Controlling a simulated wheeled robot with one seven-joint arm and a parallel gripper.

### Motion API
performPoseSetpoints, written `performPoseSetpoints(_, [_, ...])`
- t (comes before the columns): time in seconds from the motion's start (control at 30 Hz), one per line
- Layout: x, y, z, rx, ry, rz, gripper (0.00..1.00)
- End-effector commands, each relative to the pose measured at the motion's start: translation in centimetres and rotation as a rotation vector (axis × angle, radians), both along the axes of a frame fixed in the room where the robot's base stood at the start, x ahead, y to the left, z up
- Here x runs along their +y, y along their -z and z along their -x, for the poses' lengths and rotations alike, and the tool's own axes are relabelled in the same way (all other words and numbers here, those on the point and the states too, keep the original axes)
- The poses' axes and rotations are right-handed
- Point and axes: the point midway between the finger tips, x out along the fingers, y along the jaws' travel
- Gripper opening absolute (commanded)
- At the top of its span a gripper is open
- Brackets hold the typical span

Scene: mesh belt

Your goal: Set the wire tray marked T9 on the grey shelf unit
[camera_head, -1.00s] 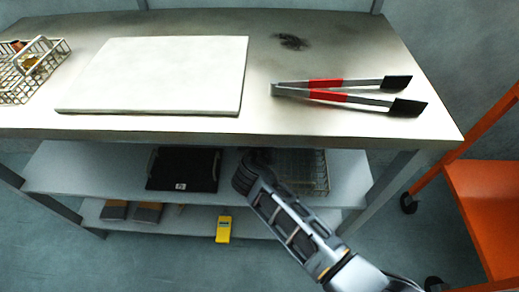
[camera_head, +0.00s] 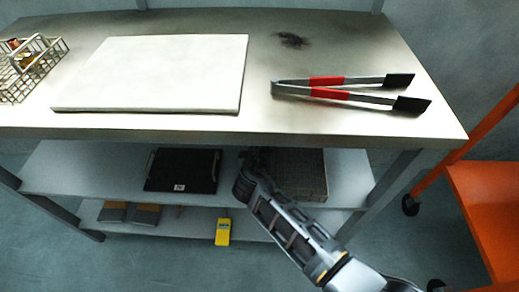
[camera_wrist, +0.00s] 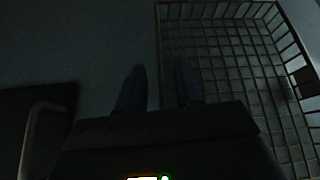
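A wire tray (camera_head: 302,175) sits on the upper under-shelf of the metal bench, partly hidden behind my arm. In the wrist view its mesh floor and wire walls (camera_wrist: 225,45) fill the right side. A dark plate (camera_wrist: 304,82) is on its right wall; no marking is readable. My gripper (camera_wrist: 160,85) is open, its two dark fingers apart. The tray's left wall lies between the fingers in the picture; I cannot tell whether they touch it. I cannot tell whether the bench with its grey shelves (camera_head: 75,168) is the grey shelf unit.
A black tray (camera_head: 183,171) with side handles lies left of my gripper. A yellow device (camera_head: 223,231) is on the lower shelf. The bench top (camera_head: 200,20) overhangs, bearing a white board (camera_head: 155,75), tongs (camera_head: 330,93) and another wire basket (camera_head: 15,85). An orange cart (camera_head: 490,205) stands right.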

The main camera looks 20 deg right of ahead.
Motion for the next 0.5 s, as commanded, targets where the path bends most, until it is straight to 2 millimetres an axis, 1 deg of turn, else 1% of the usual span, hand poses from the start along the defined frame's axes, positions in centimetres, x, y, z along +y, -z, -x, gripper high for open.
performPoseSetpoints(0.17, [0.5, -0.9, 1.1, 0.0, -0.001, -0.002, 0.35])
performPoseSetpoints(0.5, [2.7, -4.3, 6.5, 0.001, -0.001, -0.001, 0.35])
